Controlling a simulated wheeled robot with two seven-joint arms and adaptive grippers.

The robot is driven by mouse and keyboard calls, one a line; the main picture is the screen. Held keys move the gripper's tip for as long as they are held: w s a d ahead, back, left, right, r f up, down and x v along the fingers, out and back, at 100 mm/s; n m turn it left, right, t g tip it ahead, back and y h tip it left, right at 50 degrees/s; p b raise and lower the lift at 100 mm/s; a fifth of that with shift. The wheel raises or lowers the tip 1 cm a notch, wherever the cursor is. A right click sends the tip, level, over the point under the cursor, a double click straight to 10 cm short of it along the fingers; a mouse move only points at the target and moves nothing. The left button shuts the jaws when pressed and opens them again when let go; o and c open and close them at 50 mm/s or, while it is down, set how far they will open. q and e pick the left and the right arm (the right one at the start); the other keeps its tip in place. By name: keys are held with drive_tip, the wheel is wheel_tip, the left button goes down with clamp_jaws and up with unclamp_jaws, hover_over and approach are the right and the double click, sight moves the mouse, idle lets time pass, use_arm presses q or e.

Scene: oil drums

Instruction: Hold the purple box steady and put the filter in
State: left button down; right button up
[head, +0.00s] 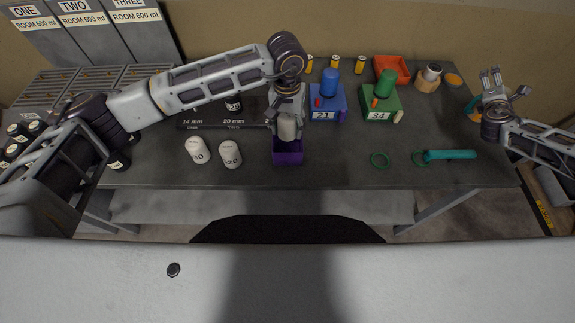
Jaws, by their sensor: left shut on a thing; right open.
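The purple box (288,157) stands near the front edge of the table, in the middle of the head view. My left gripper (288,122) points down over it, shut on a pale filter (287,130). The filter is upright, at the mouth of the box; I cannot tell how far its lower end is inside. Two more white filters, one marked 30 (198,150) and one marked 20 (230,154), stand left of the box. My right gripper (497,80) is open and empty at the far right, away from the box.
A blue unit (327,105) marked 21 and a green unit (381,108) marked 34 stand behind and right of the box. An orange tray (390,69) is at the back.

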sight(287, 147)
drive_tip(key=s+a+f+n+t+y, duration=0.1)
drive_tip(key=a+f+n, duration=0.1)
drive_tip(key=a, duration=0.8)
drive_tip(key=s+a+f+n+t+y, duration=0.1)
drive_tip(key=a+f, duration=0.3)
drive_tip(key=a, duration=0.7)
drive_tip(key=s+a+f+n+y, duration=0.1)
drive_tip(key=s+a+f+n, duration=0.1)
drive_tip(key=a, duration=0.8)
drive_tip(key=shift+a+f+n+t, duration=0.3)
drive_tip(key=shift+f+n+t, duration=0.1)
drive_tip(key=shift+f, duration=0.45)
drive_tip(key=shift+n+t+y, duration=0.4)
drive_tip(key=shift+n+y, duration=0.1)
drive_tip(key=shift+y, duration=0.2)
drive_tip(key=s+a, duration=0.2)
drive_tip(key=a, duration=0.2)
drive_tip(key=s+a, duration=0.2)
drive_tip(key=a, duration=0.2)
drive_tip(key=s+a, duration=0.3)
drive_tip(key=a, duration=0.2)
drive_tip(key=s+a+r+n+g+y, duration=0.1)
drive_tip(key=s+a+n+y, duration=0.1)
drive_tip(key=s+a, duration=0.5)
drive_tip(key=s+a+r+n+g+y, duration=0.1)
drive_tip(key=s+a+n, duration=0.4)
drive_tip(key=a, duration=1)
drive_tip(key=shift+s+a+r+n+g+y, duration=0.25)
drive_tip(key=shift+s+g+y, duration=0.35)
drive_tip(key=shift+s, duration=0.65)
